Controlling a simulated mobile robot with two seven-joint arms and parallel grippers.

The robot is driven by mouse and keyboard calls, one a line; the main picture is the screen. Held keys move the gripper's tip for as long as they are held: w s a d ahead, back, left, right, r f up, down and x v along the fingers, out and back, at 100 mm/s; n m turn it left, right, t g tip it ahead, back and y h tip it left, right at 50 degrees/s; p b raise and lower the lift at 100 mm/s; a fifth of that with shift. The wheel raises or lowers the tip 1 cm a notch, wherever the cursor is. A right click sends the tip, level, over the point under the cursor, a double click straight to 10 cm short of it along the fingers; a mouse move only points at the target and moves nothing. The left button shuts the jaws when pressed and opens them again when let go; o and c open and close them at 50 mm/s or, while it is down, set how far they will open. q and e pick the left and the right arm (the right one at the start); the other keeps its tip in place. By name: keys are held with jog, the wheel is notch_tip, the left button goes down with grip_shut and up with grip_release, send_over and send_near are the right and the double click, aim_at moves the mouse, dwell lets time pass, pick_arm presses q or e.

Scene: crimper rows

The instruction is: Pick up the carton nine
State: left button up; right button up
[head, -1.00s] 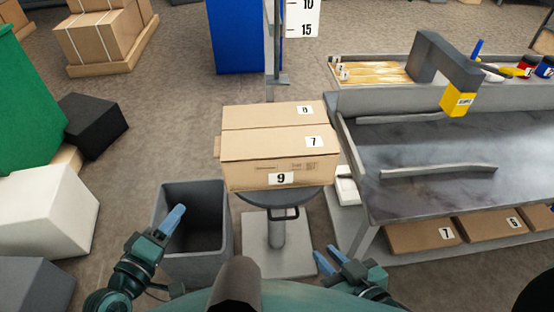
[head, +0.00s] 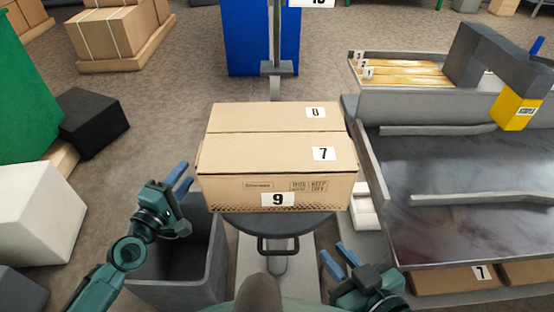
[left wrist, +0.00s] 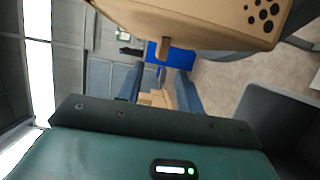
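The carton nine (head: 225,187) is a closed brown cardboard box with a 9 on its front face. Its top bears the labels 8 and 7. It rests on a round dark pedestal top (head: 278,222) ahead of me. My left gripper (head: 186,182) is open and empty, just left of the carton's front left side and apart from it. The left wrist view shows its spread blue fingers (left wrist: 160,92), with the carton (left wrist: 200,20) above them. My right gripper (head: 334,262) is open and empty, lower and in front of the carton's right part.
A grey open bin (head: 212,262) stands below my left gripper. A grey workbench (head: 480,185) with raised rails is close on the right, with cartons (head: 455,281) beneath. A blue block (head: 250,40) stands behind; white and black boxes are at the left.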

aim_at(198, 157)
pick_arm(q)
jog(key=x, duration=0.6)
jog(key=shift+w+d, duration=0.25)
jog(key=shift+d, duration=0.05)
grip_shut()
dwell(0.4)
jog(key=shift+r, duration=0.1)
